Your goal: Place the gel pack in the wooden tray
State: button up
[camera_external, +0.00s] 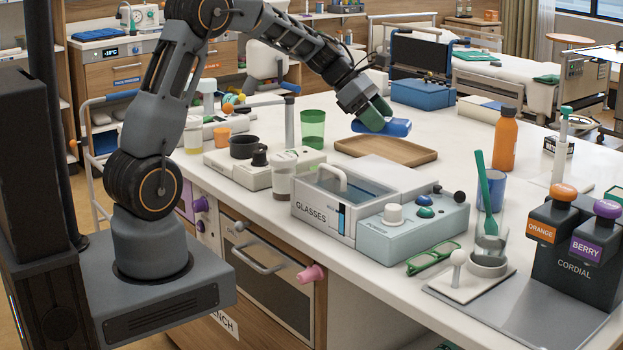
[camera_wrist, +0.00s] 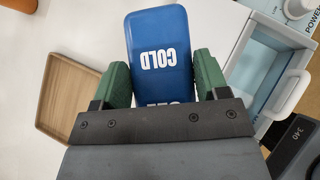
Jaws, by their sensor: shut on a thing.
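The blue gel pack (camera_wrist: 158,42), with white "COLD" lettering, is held between the green fingers of my gripper (camera_wrist: 160,82). In the external view the gel pack (camera_external: 388,127) hangs at the end of my arm, just above and behind the wooden tray. My gripper (camera_external: 375,112) is shut on it. The wooden tray (camera_external: 408,157) lies on the white counter and is empty. In the wrist view the tray (camera_wrist: 62,140) is to the left of the gel pack, with part of it hidden behind my gripper.
The glasses box (camera_external: 325,205) with a handle stands in front of the tray. A green cup (camera_external: 312,130) stands left of the tray and an orange bottle (camera_external: 506,140) to its right. A blue box (camera_external: 422,93) sits behind. The counter right of the tray is partly clear.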

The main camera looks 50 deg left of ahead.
jog(key=w+a+n+t+y+p, duration=0.2)
jog(key=a+n+t+y+p, duration=0.25)
jog(key=a+n+y, duration=0.6)
jog(key=w+a+f+h, duration=0.1)
jog(key=w+f, duration=0.2)
jog(key=w, duration=0.1)
jog(key=w+a+f+h+p, duration=0.1)
jog(key=w+a+f, duration=0.1)
jog(key=w+f, duration=0.1)
jog(key=w+a+f+n+h+p, duration=0.1)
jog(key=w+a+f, duration=0.1)
jog(key=w, duration=0.4)
jog(key=shift+w+a+f, duration=0.1)
jog(key=shift+a+f, duration=0.15)
jog(key=shift+f, duration=0.2)
jog(key=shift+w+f+b, duration=0.15)
jog(key=shift+f+b, duration=0.55)
jog(key=shift+f, duration=0.95)
